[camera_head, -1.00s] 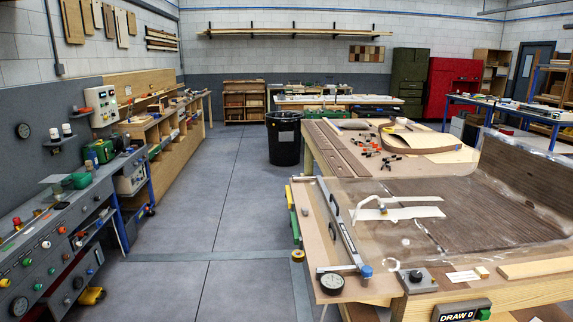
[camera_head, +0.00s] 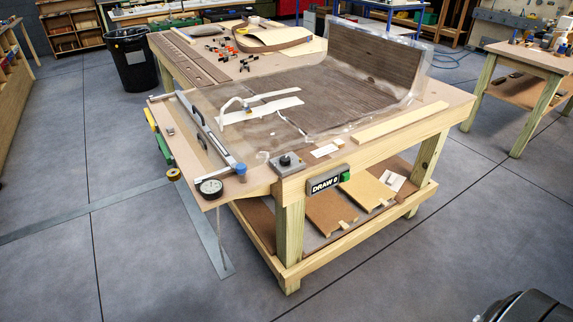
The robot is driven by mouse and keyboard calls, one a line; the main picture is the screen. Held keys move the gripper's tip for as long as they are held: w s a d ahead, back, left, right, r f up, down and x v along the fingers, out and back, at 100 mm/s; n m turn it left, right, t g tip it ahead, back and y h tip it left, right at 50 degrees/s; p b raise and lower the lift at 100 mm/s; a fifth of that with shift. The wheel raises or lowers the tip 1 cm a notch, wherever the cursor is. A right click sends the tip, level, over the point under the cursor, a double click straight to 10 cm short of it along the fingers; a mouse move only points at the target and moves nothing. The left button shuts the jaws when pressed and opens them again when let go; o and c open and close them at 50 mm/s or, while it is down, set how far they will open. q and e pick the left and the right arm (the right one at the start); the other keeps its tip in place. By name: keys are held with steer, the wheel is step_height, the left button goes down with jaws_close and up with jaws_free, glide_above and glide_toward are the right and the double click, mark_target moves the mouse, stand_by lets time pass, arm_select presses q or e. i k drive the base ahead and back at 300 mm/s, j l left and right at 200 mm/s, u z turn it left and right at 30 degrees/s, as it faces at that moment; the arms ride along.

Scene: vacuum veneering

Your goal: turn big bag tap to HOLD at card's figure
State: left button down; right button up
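The big clear bag (camera_head: 205,104) lies on the wooden bench, over a dark veneered panel (camera_head: 315,85) with an upright end. A grey block with a black knob (camera_head: 288,160), which looks like the tap, sits at the bench's front edge. Below it a dark sign (camera_head: 325,183) reads DRAW 0, with a green piece at its right end. A small white card (camera_head: 325,151) lies right of the knob; its figure is too small to read. A round dial gauge (camera_head: 210,187) sits at the front left corner; its reading is unclear. Neither gripper is in view.
A blue-capped fitting (camera_head: 240,169) ends the metal bar along the bag's left edge. A pale wood strip (camera_head: 401,121) lies right of the card. A black bin (camera_head: 130,59) stands behind left. A second bench (camera_head: 525,50) stands right. The floor in front is clear.

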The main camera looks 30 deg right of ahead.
mark_target(284, 160)
steer(key=i+l+z, duration=0.1)
steer(key=l+z, duration=0.2)
steer(key=i+l+z, duration=0.25)
steer(key=l+z, duration=0.3)
steer(key=i+l, duration=0.05)
steer(key=l, duration=0.05)
